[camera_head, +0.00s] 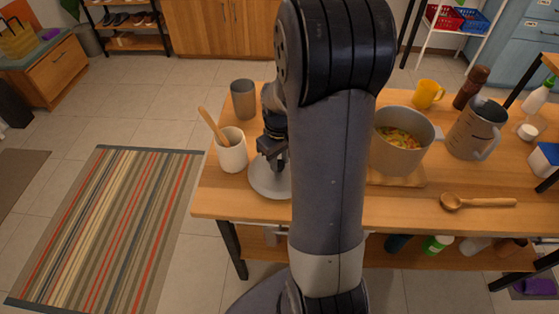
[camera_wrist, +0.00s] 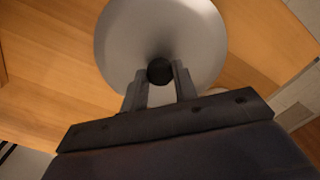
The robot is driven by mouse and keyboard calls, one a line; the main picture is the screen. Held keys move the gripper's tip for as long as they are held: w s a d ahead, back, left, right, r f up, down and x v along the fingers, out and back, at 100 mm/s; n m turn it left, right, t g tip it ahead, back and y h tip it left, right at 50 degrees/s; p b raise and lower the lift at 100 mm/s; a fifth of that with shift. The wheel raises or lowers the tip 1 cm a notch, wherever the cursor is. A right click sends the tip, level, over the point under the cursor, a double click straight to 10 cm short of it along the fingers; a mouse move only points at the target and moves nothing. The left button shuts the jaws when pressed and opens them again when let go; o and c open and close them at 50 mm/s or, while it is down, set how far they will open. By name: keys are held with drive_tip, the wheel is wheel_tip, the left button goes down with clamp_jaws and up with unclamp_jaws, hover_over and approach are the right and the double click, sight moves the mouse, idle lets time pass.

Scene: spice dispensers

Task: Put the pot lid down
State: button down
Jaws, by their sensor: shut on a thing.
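The pot lid (camera_head: 266,183) is a grey metal disc with a dark round knob. It is at the left part of the wooden table, partly hidden behind my arm in the head view. My gripper (camera_head: 273,155) is above the lid, with its fingers shut on the knob. In the wrist view the lid (camera_wrist: 125,40) fills the upper middle, and my gripper (camera_wrist: 160,76) has one finger on each side of the black knob. I cannot tell whether the lid touches the table. The pot (camera_head: 390,160) stands open to the right of my arm, with colourful food inside.
A cream crock (camera_head: 232,155) with a wooden utensil and a grey cup (camera_head: 243,100) stand close left of the lid. A pitcher (camera_head: 475,130), a yellow mug (camera_head: 427,95), a brown bottle (camera_head: 470,88) and a wooden spoon (camera_head: 475,202) are at the right.

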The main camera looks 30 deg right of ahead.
sight(279, 163)
drive_tip(key=shift+f, duration=0.3)
drive_tip(key=shift+f, duration=0.15)
drive_tip(key=c, duration=1.1)
unclamp_jaws()
wheel_tip(279, 163, up, 12)
drive_tip(key=shift+r+p, duration=0.2)
drive_tip(key=shift+p, duration=0.25)
